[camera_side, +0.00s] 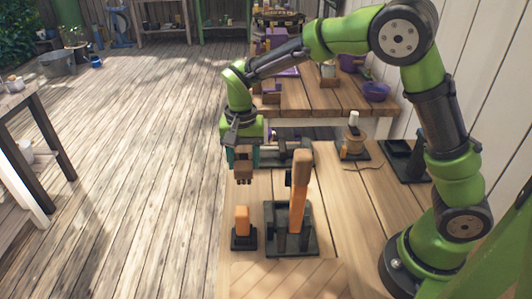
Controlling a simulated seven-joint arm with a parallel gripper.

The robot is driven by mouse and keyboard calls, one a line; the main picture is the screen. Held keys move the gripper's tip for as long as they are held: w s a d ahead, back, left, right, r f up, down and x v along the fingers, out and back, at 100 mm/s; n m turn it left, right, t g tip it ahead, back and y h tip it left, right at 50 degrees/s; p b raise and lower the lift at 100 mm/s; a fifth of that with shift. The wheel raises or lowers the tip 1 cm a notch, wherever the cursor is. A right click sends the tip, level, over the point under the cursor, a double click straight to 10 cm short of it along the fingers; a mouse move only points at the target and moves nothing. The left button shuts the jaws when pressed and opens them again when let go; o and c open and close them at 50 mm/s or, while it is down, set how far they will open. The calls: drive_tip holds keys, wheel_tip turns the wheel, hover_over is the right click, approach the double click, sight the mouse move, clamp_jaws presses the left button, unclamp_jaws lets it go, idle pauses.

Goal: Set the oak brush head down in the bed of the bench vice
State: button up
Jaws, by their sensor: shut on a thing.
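My gripper (243,170) points down over the left edge of the near workbench. It is shut on a small brown block, which I take to be the oak brush head (243,178). The fingers partly cover the block, and its bristles cannot be made out. A dark grey metal fixture, apparently the bench vice (290,156), lies just right of and behind my gripper. Its left part is hidden by the gripper, and its bed cannot be seen clearly. The block appears apart from the bench top.
A tall orange-brown piece (300,190) stands in a black holder (309,243) in front. A short orange block (242,220) stands in a small black base (243,241). A wooden piece with a white top (353,133) and a black stand (405,160) are right.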

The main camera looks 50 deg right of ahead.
idle(0.3)
drive_tip(key=w+d+r, duration=0.2)
drive_tip(key=d, duration=2)
drive_tip(key=shift+w+d, duration=0.15)
drive_tip(key=shift+d, duration=0.1)
drive_tip(key=shift+f, duration=0.1)
drive_tip(key=shift+f, duration=2.85)
drive_tip(key=shift+f, duration=1.15)
drive_tip(key=shift+r, duration=0.1)
drive_tip(key=shift+r, duration=0.75)
